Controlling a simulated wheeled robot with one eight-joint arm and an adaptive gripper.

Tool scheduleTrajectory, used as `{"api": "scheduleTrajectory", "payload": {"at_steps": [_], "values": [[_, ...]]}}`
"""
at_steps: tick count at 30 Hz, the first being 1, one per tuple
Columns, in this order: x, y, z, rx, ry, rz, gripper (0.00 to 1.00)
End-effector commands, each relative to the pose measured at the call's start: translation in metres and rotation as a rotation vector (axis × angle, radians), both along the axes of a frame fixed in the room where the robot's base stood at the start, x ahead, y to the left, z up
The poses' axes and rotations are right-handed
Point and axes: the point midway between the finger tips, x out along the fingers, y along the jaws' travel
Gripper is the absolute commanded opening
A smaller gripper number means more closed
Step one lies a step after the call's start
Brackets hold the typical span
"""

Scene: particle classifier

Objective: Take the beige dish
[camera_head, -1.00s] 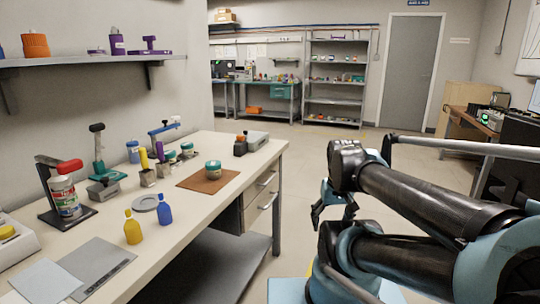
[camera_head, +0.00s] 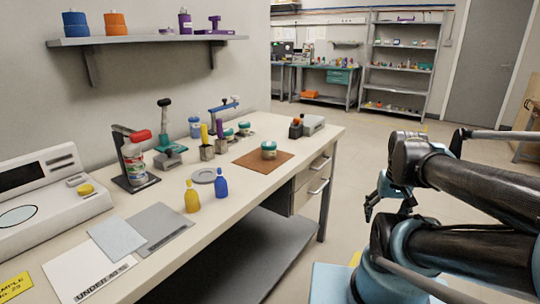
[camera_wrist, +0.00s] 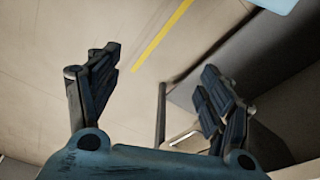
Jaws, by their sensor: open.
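A small round shallow dish (camera_head: 203,175) lies on the workbench (camera_head: 222,222), behind the yellow and blue bottles. It looks light grey rather than beige, and no clearly beige dish shows. My gripper (camera_head: 387,211) hangs in the air to the right of the bench, well apart from the dish. In the wrist view my gripper (camera_wrist: 158,64) has its two fingers spread with nothing between them.
A yellow bottle (camera_head: 192,200) and a blue bottle (camera_head: 221,184) stand just in front of the dish. A teal-lidded jar (camera_head: 269,149) sits on a brown mat (camera_head: 251,161). A scale (camera_head: 48,190) stands far left.

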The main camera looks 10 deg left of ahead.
Motion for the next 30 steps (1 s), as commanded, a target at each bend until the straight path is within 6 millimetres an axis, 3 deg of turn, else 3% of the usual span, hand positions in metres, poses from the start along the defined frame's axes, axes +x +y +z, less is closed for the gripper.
{"api": "scheduleTrajectory", "payload": {"at_steps": [7,11,20,30], "values": [[0.0,0.0,0.0,0.0,0.0,0.0,0.7],[-0.003,0.004,0.014,0.013,-0.01,-0.026,0.7],[0.054,0.045,0.084,0.125,0.026,-0.276,0.7],[0.126,0.119,0.158,0.243,0.114,-0.614,0.7]]}}
